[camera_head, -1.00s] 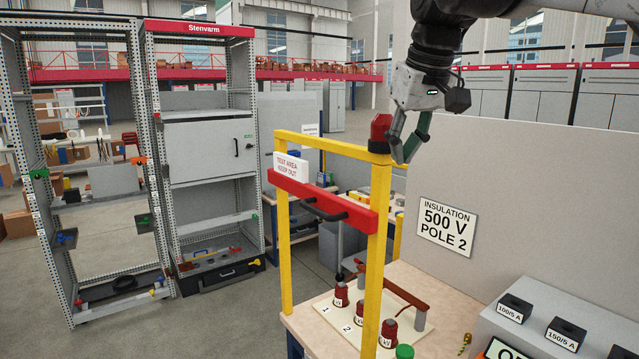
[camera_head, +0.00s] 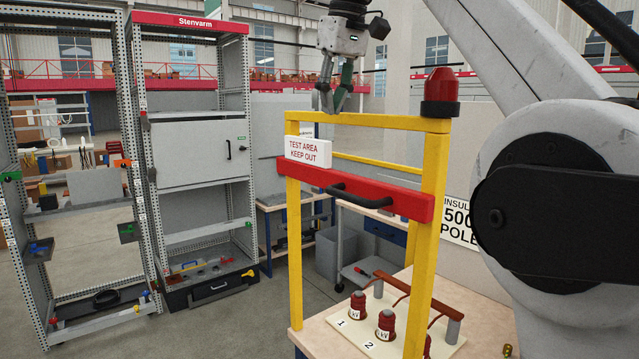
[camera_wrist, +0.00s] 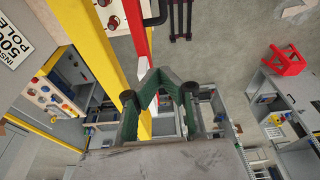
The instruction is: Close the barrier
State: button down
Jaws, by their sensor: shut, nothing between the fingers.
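The barrier is a yellow frame (camera_head: 437,220) with a red crossbar (camera_head: 403,201) set between its posts, below the top rail. A black handle (camera_head: 362,195) is on the crossbar's face, and a white "TEST AREA KEEP OUT" sign (camera_head: 308,151) is at its left end. My gripper (camera_head: 333,108) hangs near the top rail, left of the red lamp (camera_head: 441,86); its exact depth is unclear. In the wrist view my gripper (camera_wrist: 160,80) has its green fingers together and empty.
A grey panel with an insulation sign (camera_head: 458,221) is at right, partly hidden by my arm. Open racks (camera_head: 197,120) stand at left, with free floor before them.

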jog(key=b, duration=0.1)
send_near(332, 172)
jog(key=a+f, duration=0.2)
jog(key=f, duration=0.1)
jog(key=a+f, duration=0.1)
jog(key=f, duration=0.1)
jog(key=shift+s, duration=0.35)
jog(key=shift+s+d+f, duration=0.2)
jog(key=shift+s+f, duration=0.05)
jog(key=shift+f, duration=0.35)
jog(key=shift+s+d+f, duration=0.25)
jog(key=shift+s+f, duration=0.05)
jog(key=shift+f, duration=0.25)
jog(key=shift+s+d+f, duration=0.2)
jog(key=shift+s+f, duration=0.05)
jog(key=shift+f, duration=0.35)
jog(key=shift+f, duration=0.1)
notch_tip(332, 172, down, 34)
jog(key=b, duration=1.2)
jog(key=shift+b, duration=0.4)
jog(key=shift+w+a, duration=0.1)
